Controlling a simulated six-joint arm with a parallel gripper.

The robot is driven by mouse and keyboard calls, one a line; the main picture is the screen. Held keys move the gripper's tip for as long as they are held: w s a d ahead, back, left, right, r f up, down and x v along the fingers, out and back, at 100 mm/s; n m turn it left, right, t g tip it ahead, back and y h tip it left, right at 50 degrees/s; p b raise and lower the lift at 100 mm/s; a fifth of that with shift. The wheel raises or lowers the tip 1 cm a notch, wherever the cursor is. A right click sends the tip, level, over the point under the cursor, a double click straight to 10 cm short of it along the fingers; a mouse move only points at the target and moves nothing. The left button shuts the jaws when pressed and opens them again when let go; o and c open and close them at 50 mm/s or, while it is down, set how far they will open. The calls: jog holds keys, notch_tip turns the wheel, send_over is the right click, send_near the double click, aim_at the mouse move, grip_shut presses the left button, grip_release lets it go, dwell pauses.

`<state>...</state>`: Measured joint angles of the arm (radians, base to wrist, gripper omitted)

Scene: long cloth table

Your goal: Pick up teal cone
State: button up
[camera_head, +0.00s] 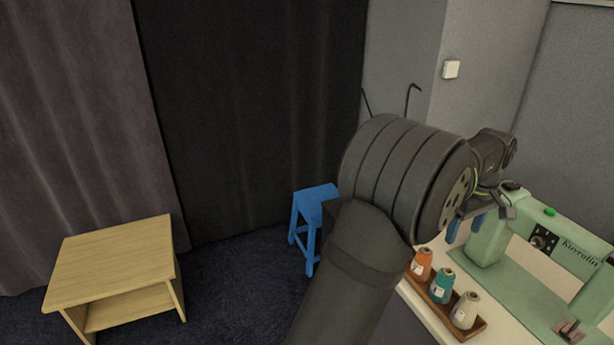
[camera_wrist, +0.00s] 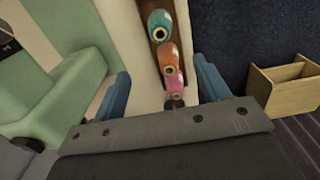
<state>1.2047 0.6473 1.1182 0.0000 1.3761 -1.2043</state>
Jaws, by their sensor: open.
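The teal cone (camera_head: 441,286) stands upright between an orange cone (camera_head: 421,264) and a pale grey cone (camera_head: 465,311) in a narrow wooden tray (camera_head: 481,326). In the wrist view the teal cone (camera_wrist: 160,20) is at the top, beyond the orange cone (camera_wrist: 170,56) and a pink cone (camera_wrist: 174,82). My gripper (camera_head: 464,229) is above the table near the sewing machine, behind the cones in the head view. Its blue fingers are spread and empty in the wrist view (camera_wrist: 162,68). The pink cone is hidden in the head view.
A green sewing machine (camera_head: 489,243) stands close on the right of the tray in the head view. The pale table top (camera_head: 430,318) is narrow beside the tray. A blue stool (camera_head: 309,220) and a wooden side table (camera_head: 115,262) stand on the dark floor.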

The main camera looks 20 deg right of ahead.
jog(key=m+t+h, duration=0.1)
jog(key=m+h, duration=0.5)
jog(key=m, duration=1)
send_near(448, 276)
jog(key=x, duration=0.7)
jog(key=shift+w+d+f, duration=0.15)
jog(key=shift+w+d, duration=0.15)
jog(key=shift+d, duration=0.05)
jog(key=shift+w+x, duration=0.1)
jog(key=shift+x, duration=1.4)
jog(key=shift+w+x, duration=0.15)
jog(key=shift+x, duration=1.35)
jog(key=c, duration=1.1)
